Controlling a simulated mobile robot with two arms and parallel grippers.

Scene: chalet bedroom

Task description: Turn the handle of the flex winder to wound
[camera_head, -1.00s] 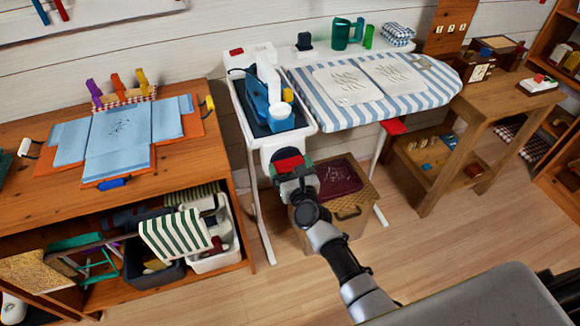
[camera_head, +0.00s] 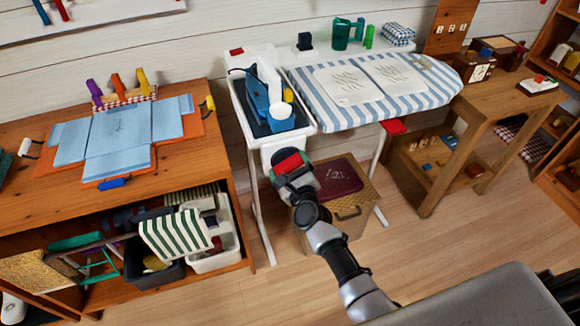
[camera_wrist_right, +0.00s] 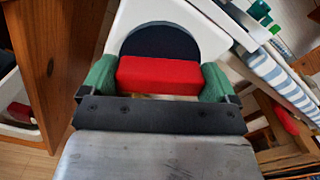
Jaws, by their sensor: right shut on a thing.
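The flex winder (camera_head: 272,152) is a white rounded part below the front end of the ironing board's white iron rest. In the right wrist view its white rim (camera_wrist_right: 188,16) surrounds a dark round face (camera_wrist_right: 158,40). A red block-shaped handle (camera_wrist_right: 158,77) stands out from that face. My right gripper (camera_head: 291,165) is at the winder. Its two green-padded fingers sit on either side of the red handle, shut on it. The gripper covers much of the winder in the head view. My left gripper is not in view.
A blue iron (camera_head: 268,100) stands on the rest above the winder, beside the striped ironing board (camera_head: 428,92). A wicker box (camera_head: 350,218) stands on the floor close to my right arm. A wooden table (camera_head: 215,135) is at the left. White legs flank the winder.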

